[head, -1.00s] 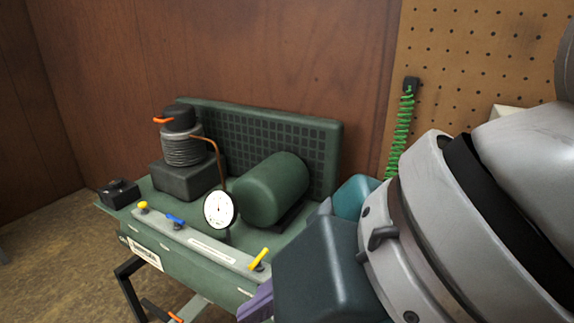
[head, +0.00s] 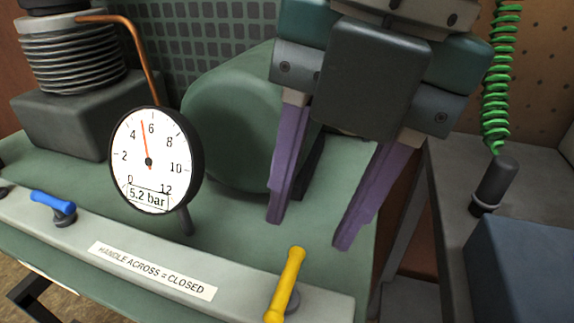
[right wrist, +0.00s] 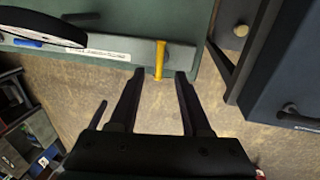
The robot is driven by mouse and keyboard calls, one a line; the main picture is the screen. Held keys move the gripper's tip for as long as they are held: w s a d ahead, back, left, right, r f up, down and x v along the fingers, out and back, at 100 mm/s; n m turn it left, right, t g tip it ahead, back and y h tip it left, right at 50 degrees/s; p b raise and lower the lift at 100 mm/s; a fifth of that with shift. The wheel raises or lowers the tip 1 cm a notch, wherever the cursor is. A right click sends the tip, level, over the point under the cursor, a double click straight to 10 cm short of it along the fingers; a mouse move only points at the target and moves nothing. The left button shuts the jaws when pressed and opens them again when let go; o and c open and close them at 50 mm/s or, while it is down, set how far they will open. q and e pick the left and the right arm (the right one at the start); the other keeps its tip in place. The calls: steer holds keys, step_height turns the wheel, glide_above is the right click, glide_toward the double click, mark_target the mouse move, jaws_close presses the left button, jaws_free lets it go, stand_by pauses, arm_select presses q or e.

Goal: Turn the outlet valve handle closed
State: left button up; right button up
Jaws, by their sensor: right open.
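A yellow lever handle (head: 285,285) sits near the right end of the grey front strip (head: 70,232). It lies crosswise to the strip's length; it also shows in the right wrist view (right wrist: 160,58). A blue handle (head: 53,203) sits farther left on the strip. No visible label tells which is the outlet. A label (head: 152,270) between them reads "HANDLE ACROSS = CLOSED". My right gripper (head: 309,232) is open and empty, its purple fingers pointing down just behind the yellow handle. In the right wrist view the handle appears between and just beyond the fingertips. My left gripper is not in view.
A round gauge (head: 150,162) reading 5.2 bar stands left of my right gripper. A green tank (head: 225,130) is behind it, with a ribbed cylinder (head: 80,55) at the back left. A dark blue box (head: 525,265) is at the right.

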mark_target(290, 274)
steer(key=f, duration=0.2)
steer(key=a+f+b, duration=0.1)
steer(key=f, duration=0.5)
steer(key=shift+w+a, duration=0.1)
steer(key=shift+a, duration=0.15)
steer(key=shift+c, duration=0.2)
jaws_close()
